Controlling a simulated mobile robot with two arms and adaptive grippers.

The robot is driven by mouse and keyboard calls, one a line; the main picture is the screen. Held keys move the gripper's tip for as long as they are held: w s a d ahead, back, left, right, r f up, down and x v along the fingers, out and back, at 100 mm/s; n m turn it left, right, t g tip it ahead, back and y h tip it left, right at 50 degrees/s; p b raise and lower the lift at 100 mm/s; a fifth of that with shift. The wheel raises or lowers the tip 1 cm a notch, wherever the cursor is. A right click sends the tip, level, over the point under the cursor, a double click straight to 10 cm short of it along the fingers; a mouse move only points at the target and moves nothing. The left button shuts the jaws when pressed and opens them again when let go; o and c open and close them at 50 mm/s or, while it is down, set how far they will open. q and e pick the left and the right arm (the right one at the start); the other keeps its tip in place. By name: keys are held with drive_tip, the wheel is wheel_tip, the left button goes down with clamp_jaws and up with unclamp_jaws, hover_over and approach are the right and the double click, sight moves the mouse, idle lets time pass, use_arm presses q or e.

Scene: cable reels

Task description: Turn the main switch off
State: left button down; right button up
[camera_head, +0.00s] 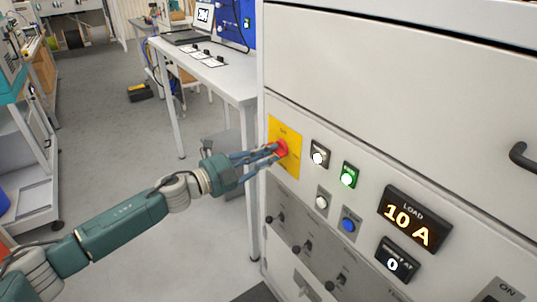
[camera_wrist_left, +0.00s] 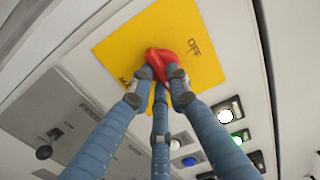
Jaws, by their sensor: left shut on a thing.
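The main switch is a red knob (camera_head: 282,148) on a yellow plate (camera_head: 292,168) on the pale cabinet front. My left gripper (camera_head: 273,154) reaches it from the left, with its fingers closed around the knob. In the left wrist view, three blue fingers meet on the red knob (camera_wrist_left: 161,57), and the yellow plate (camera_wrist_left: 200,25) lies behind it. The word OFF is readable on the plate, right of the knob. Another label is partly hidden by a finger. The fingers cover much of the knob, so I cannot tell its exact pointing. My right gripper is not in view.
Right of the switch are a lit white button (camera_head: 319,157), a lit green button (camera_head: 348,179), a blue button (camera_head: 348,225) and a load display (camera_head: 414,218) reading 10 A. Small toggles sit below. A workbench (camera_head: 222,75) stands behind; the floor left of it is mostly clear.

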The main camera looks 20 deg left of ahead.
use_arm(q)
drive_tip(key=shift+r, duration=0.1)
drive_tip(key=shift+s+d+r+n+p, duration=0.1)
drive_tip(key=shift+r+n+p, duration=0.05)
drive_tip(key=shift+n+p, duration=3.7)
drive_tip(key=shift+d+r+n+p, duration=0.15)
drive_tip(key=shift+n+p, duration=2.35)
drive_tip(key=shift+n, duration=2.55)
